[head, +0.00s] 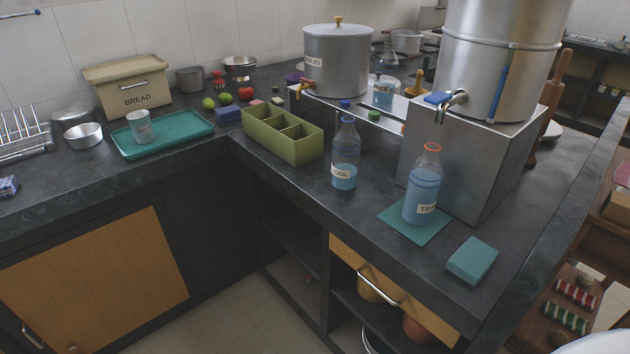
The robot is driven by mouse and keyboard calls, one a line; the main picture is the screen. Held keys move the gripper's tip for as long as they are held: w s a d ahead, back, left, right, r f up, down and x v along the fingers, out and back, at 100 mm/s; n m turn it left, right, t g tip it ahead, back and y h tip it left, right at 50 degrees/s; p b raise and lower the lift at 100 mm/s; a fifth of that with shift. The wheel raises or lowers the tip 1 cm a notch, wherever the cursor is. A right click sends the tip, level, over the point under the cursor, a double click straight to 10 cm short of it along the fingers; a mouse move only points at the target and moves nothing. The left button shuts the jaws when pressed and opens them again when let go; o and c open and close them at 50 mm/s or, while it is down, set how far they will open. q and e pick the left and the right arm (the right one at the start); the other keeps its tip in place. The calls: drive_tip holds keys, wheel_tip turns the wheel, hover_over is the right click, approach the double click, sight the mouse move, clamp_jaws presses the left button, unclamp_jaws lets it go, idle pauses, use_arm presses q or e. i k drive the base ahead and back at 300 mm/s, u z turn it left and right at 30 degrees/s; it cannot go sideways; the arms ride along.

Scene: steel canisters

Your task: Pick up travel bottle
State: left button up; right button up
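The travel bottle (422,192) is a clear bottle with blue liquid, an orange-red ring at its open-looking neck and a white label of which "TRA" shows. It stands upright on a flat teal mat (399,224) near the front of the dark counter, in front of the steel block. A second, similar bottle (345,170) with blue liquid, a blue cap and a label ending in "OOL" stands to its left. Neither of my grippers shows in the head view.
A large steel canister (497,70) with a tap stands on a steel block (450,165) right behind the travel bottle. A teal block (472,261) lies to the right of the mat. A green divided box (282,138) stands farther left. The counter's front edge is close.

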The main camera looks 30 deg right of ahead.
sight(427, 175)
drive_tip(key=u, duration=0.4)
drive_tip(key=i, duration=1.9)
drive_tip(key=z, duration=3.1)
drive_tip(key=i, duration=0.15)
drive_tip(key=z, duration=0.05)
